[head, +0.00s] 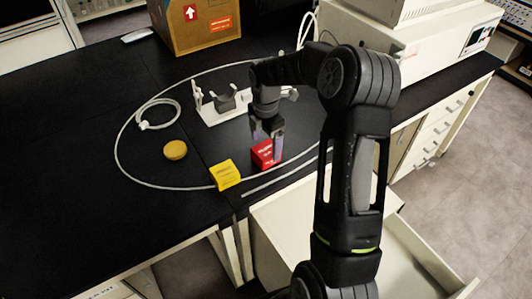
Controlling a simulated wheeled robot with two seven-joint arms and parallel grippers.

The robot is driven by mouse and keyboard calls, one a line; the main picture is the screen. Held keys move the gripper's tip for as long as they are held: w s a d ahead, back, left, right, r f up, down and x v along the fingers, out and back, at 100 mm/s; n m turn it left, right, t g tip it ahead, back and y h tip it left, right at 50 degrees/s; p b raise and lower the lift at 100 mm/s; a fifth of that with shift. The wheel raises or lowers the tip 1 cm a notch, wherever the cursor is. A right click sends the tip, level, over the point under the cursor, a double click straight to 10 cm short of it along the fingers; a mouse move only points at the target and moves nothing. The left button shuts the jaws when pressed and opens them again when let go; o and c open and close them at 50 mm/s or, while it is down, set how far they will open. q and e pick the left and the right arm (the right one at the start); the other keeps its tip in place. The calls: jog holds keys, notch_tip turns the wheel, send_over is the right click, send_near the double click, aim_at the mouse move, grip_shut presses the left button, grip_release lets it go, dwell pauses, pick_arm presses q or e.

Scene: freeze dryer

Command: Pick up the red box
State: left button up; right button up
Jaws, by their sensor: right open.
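A small red box (262,157) with white print sits on the black bench top, near its front edge. My right gripper (265,152) points down at the red box, with its fingers open. One finger shows in front of the box's right side and hides part of it. I cannot tell whether the fingers touch the box. My left gripper does not show.
A yellow box (226,175) sits just left of the red box, by the bench edge. A yellow round lid (175,150), a white stand (222,108) and a looped white tube (122,125) lie around it. A cardboard box (200,25) stands behind. An open drawer (405,250) juts out below.

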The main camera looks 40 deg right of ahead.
aim_at(266, 149)
notch_tip(266, 149, down, 4)
jog(key=shift+r+p, duration=0.2)
jog(key=shift+p, duration=0.1)
jog(key=shift+c, duration=0.4)
jog(key=c, duration=1.4)
notch_tip(266, 149, up, 10)
jog(key=shift+r+b, duration=0.1)
jog(key=shift+b, duration=0.75)
